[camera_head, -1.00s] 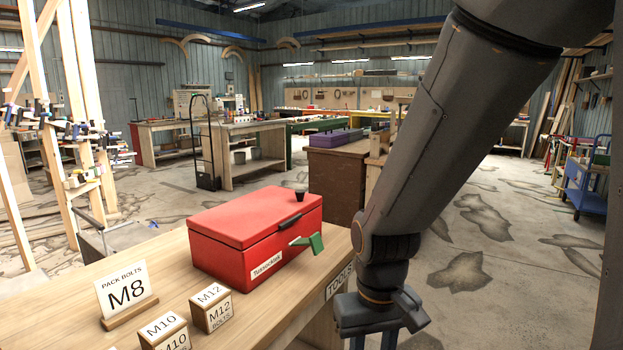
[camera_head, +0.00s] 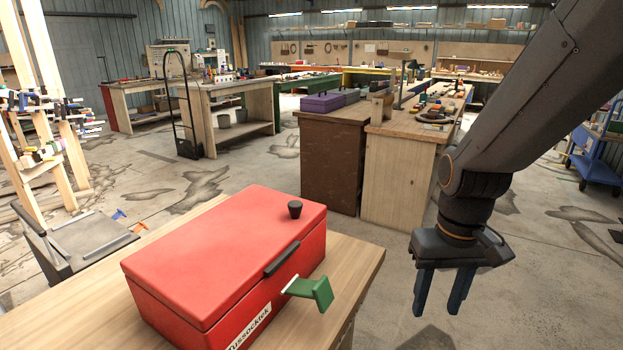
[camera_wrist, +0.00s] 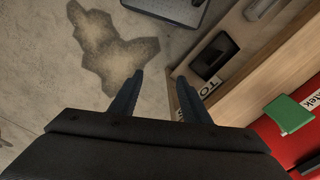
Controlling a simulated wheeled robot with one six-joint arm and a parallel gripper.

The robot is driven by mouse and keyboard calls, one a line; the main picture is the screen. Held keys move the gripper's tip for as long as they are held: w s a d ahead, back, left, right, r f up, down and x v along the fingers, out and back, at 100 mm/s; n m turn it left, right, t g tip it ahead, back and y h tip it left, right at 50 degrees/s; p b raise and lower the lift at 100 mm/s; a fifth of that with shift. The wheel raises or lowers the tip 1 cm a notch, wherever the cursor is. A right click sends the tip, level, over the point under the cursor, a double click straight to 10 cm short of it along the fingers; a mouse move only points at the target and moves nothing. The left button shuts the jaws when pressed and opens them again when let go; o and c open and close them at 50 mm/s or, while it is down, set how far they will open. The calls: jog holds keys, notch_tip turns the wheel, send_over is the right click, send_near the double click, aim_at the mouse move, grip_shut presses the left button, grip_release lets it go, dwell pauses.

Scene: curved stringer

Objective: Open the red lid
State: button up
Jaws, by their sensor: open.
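A red box with a shut red lid (camera_head: 235,237) stands on the wooden bench. A black knob (camera_head: 295,209) sits on top of the lid near its right corner. A dark handle (camera_head: 282,259) runs along the lid's front edge. A green tab (camera_head: 314,291) sticks out from the box front below it; the green tab also shows in the wrist view (camera_wrist: 289,115). My gripper (camera_head: 437,309) is open and empty, pointing down to the right of the bench, apart from the box. In the wrist view its fingers (camera_wrist: 158,97) hang over the floor and the bench edge.
The wooden bench top (camera_head: 352,262) is bare right of the box. A wooden cabinet (camera_head: 400,178) and a brown cabinet (camera_head: 335,165) stand behind. A grey cart (camera_head: 85,250) is at the left. The floor around my gripper is clear.

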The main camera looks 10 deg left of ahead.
jog(key=w+a+r+n+p, duration=0.55)
jog(key=w+a+r, duration=0.35)
jog(key=a+r, duration=0.45)
notch_tip(320, 180, up, 7)
jog(key=n+p, duration=0.3)
jog(key=p, duration=0.2)
send_over(295, 203)
jog(key=shift+r, duration=0.1)
jog(key=shift+f+p, duration=1.25)
jog(key=shift+f, duration=2.6)
grip_shut()
